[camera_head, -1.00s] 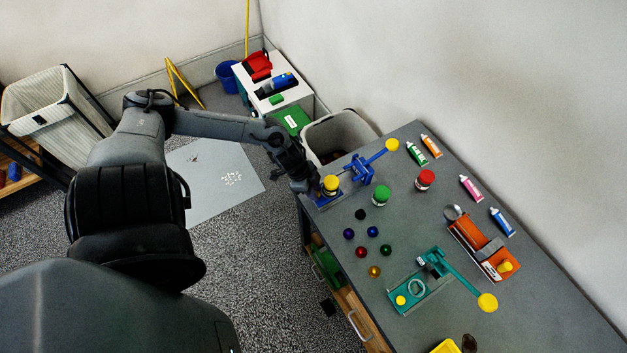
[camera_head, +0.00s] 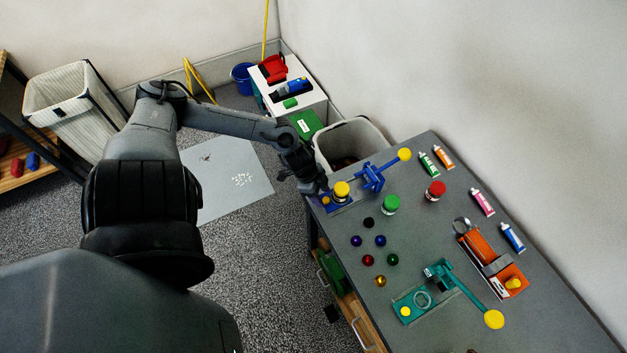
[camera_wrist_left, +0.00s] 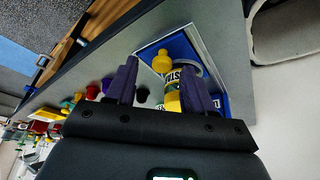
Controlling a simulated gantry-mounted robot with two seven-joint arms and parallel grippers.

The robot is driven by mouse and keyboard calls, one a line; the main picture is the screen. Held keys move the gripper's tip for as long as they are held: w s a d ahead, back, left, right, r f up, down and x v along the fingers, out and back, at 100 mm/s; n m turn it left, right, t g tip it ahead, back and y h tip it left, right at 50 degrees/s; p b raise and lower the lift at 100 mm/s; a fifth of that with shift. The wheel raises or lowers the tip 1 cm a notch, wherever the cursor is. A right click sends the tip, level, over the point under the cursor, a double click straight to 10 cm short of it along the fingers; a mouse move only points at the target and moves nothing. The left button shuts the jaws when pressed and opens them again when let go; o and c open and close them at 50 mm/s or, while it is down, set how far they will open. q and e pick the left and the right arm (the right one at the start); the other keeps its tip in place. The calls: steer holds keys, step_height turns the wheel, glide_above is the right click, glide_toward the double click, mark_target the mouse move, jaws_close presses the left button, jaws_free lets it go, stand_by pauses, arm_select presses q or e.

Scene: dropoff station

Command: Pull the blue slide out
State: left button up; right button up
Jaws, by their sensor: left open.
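The blue device (camera_head: 372,180) stands at the table's far-left corner, with a lever ending in a yellow ball (camera_head: 405,155). Its flat blue slide plate (camera_head: 345,207) carries a small yellow knob (camera_head: 326,201) and a yellow-topped jar (camera_head: 341,188). In the left wrist view, the blue plate (camera_wrist_left: 150,52), the yellow knob (camera_wrist_left: 163,62) and the labelled yellow jar (camera_wrist_left: 172,100) show. My left gripper (camera_head: 318,188) is open beside the plate's outer end. Its fingers (camera_wrist_left: 158,88) appear on either side of the knob and jar in the picture; contact cannot be told. My right gripper is out of view.
Green-lidded (camera_head: 391,204) and red-lidded (camera_head: 435,190) jars stand to the right. Several coloured balls (camera_head: 380,241) lie nearer. A teal device (camera_head: 412,305), an orange device (camera_head: 495,262) and several tubes (camera_head: 482,201) are farther along. A bin (camera_head: 350,140) stands behind the table corner.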

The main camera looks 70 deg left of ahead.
arm_select(q)
steer(key=p+v, duration=0.5)
steer(key=v, duration=0.4)
steer(key=shift+r, duration=0.15)
